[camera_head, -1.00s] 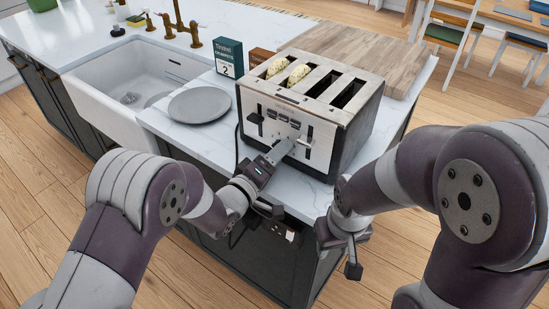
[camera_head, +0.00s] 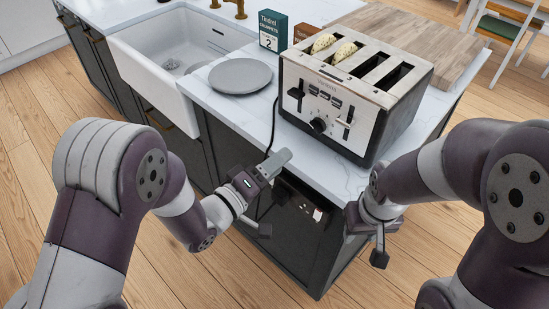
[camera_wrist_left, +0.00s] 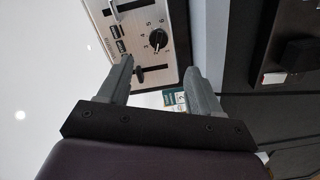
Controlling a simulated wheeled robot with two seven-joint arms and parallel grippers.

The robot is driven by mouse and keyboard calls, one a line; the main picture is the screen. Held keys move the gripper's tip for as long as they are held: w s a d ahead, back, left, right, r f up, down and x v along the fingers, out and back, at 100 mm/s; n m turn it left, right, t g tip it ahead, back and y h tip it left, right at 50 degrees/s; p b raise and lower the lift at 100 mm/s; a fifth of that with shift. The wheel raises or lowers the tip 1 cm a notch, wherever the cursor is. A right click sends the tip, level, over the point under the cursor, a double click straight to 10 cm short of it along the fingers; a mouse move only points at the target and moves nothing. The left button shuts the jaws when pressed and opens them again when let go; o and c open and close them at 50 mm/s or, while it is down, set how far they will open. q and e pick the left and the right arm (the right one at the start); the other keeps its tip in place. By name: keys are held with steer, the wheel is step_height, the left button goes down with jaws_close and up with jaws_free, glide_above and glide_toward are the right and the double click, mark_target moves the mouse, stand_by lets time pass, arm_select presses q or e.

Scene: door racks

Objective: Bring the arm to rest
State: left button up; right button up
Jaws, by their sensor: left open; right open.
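My left gripper (camera_head: 277,160) is in front of the counter's front edge, below and apart from the toaster. In the left wrist view its two fingers (camera_wrist_left: 160,85) are spread with nothing between them. The toaster (camera_head: 352,89) stands on the counter with bread in its left slots. Its front with dial and levers also shows in the left wrist view (camera_wrist_left: 150,40). My right gripper (camera_head: 380,245) hangs low at the right, in front of the counter; its fingers point down, away from the toaster, and hold nothing visible.
A grey plate (camera_head: 240,77) lies on the counter left of the toaster. A teal box (camera_head: 272,31) and a brown box (camera_head: 307,34) stand behind. A wooden board (camera_head: 410,38) lies at the back right. A white sink (camera_head: 175,55) is at the left. Dark cabinets (camera_head: 290,250) form the counter front.

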arm_select(q)
steer(key=s+a+f+m+g+y+p, duration=0.1)
steer(key=s+a+f+m+g+y, duration=0.1)
steer(key=a+f+m+g+y, duration=0.55)
steer(key=s+a+r+n+g+y+p, duration=0.3)
steer(key=s+a+r+g+y+p, duration=0.1)
steer(key=s+a, duration=0.6)
step_height(320, 180, up, 4)
steer(key=shift+a+f+y+p, duration=0.1)
steer(key=shift+a+y+p, duration=0.55)
steer(key=shift+a+p, duration=0.35)
steer(key=shift+s+d, duration=0.1)
